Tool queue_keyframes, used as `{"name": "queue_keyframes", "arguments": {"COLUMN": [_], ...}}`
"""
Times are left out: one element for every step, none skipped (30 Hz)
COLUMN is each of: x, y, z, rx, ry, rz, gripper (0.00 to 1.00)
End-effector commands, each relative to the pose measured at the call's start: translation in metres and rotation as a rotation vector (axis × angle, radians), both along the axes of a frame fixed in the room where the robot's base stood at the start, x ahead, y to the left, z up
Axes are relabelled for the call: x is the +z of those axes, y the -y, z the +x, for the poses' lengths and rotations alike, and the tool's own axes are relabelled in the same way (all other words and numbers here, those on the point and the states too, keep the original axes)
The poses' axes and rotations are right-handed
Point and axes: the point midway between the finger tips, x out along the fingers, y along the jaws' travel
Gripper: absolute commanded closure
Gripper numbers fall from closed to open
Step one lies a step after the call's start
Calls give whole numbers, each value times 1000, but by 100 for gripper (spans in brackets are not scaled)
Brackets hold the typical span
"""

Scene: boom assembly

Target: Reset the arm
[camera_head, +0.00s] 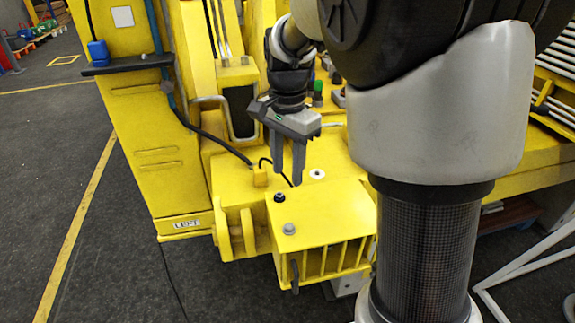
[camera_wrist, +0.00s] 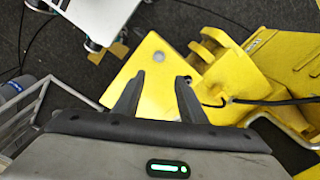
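My gripper (camera_head: 287,168) hangs pointing down over the top of the yellow boom block in the head view. In the wrist view its two dark fingers (camera_wrist: 157,97) stand apart with nothing between them, so it is open and empty. The yellow block (camera_head: 335,215) has a flat top with a grey bolt (camera_head: 289,229), a black knob (camera_head: 279,197) and a pale round fitting (camera_head: 317,174). The fingertips appear above this top; whether they touch it I cannot tell. In the wrist view the block's top (camera_wrist: 150,68) lies beyond the fingers.
A yellow column labelled LEFT (camera_head: 150,130) stands left of my gripper. A black cable (camera_head: 215,143) runs from it to the block. Yellow uprights and small parts are behind the gripper. The dark floor (camera_head: 50,150) at left is mostly clear. White tubing (camera_head: 525,265) is at lower right.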

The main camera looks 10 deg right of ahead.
Motion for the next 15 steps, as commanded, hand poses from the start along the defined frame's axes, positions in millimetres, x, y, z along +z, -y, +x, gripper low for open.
{"name": "queue_keyframes", "arguments": {"x": [1,1,1,1,1,1,0,0,0,0,0,1,2,4,9], "y": [0,0,0,0,0,0,0,0,0,0,0,0,0,0,1], "z": [0,0,0,0,0,0,0,0,0,0,0,0,-1,-3,-6], "rx": [0,0,0,0,0,0,0,0,0,0,0,2,5,13,30], "ry": [0,0,0,0,0,0,0,0,0,0,0,1,3,7,18], "rz": [0,0,0,0,0,0,0,0,0,0,0,1,2,3,7], "gripper": [62,62,62,62,62,62,62,62,62,62,62,62,62,62,62]}}
